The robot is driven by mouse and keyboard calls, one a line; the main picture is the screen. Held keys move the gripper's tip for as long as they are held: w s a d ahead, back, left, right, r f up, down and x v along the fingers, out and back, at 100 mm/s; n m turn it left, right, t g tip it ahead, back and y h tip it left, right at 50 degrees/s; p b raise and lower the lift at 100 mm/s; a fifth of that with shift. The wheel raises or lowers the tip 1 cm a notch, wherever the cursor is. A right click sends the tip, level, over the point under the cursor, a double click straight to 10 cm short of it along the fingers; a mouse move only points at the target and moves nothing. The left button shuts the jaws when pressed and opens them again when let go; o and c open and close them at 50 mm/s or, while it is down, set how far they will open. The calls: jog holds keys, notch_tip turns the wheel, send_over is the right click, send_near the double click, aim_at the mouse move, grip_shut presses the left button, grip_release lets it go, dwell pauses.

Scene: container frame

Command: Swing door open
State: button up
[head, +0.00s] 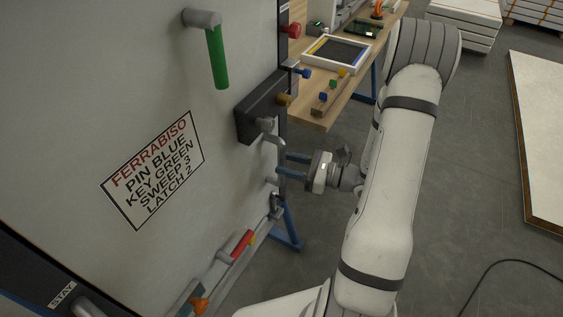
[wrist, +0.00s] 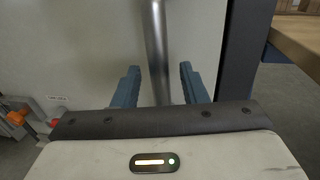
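The door (head: 170,80) is a large pale grey panel filling the left of the head view, with a printed FERRABISO label (head: 153,170). A vertical grey metal bar handle (head: 282,148) stands off the door near its right edge. My gripper (head: 285,164) is at this handle, its blue fingers pointing left toward the door. In the wrist view the handle (wrist: 157,40) runs between the two fingers (wrist: 160,70), with a gap on each side. The fingers are open and not closed on the bar. How deep the bar sits between them is hard to tell.
A green-grip lever (head: 217,58) is high on the door, and a dark lock box (head: 262,105) is above the handle. A red-grip lever (head: 240,246) is lower down. A wooden workbench (head: 318,112) with small parts stands behind.

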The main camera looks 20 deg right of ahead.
jog(key=shift+x, duration=1.1)
grip_shut()
